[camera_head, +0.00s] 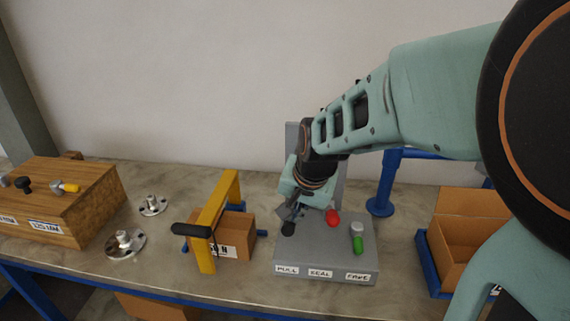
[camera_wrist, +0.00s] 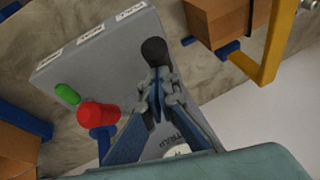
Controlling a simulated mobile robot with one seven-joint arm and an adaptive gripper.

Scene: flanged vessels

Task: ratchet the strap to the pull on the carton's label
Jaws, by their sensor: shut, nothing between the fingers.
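The grey control box (camera_head: 325,262) stands mid-bench with front labels; the left one reads PULL and the middle one SEAL. It has a black-knobbed lever (camera_head: 288,229), a red knob (camera_head: 332,217) and a green-handled lever (camera_head: 357,240). My gripper (camera_head: 286,212) is shut and empty, its fingertips right by the black knob; contact is unclear. In the wrist view the fingers (camera_wrist: 160,85) point at the black knob (camera_wrist: 154,50). A small carton (camera_head: 235,238) with a partly covered label stands under a yellow frame (camera_head: 208,232) with a black handle (camera_head: 191,230). A dark strap (camera_wrist: 247,22) crosses the carton.
A wooden box (camera_head: 75,200) with knobs stands at the left. Two metal flanged pieces (camera_head: 125,243) (camera_head: 153,205) lie on the bench beside it. A blue stand (camera_head: 382,205) rises behind the grey box. An open carton (camera_head: 465,240) sits in a blue tray at the right.

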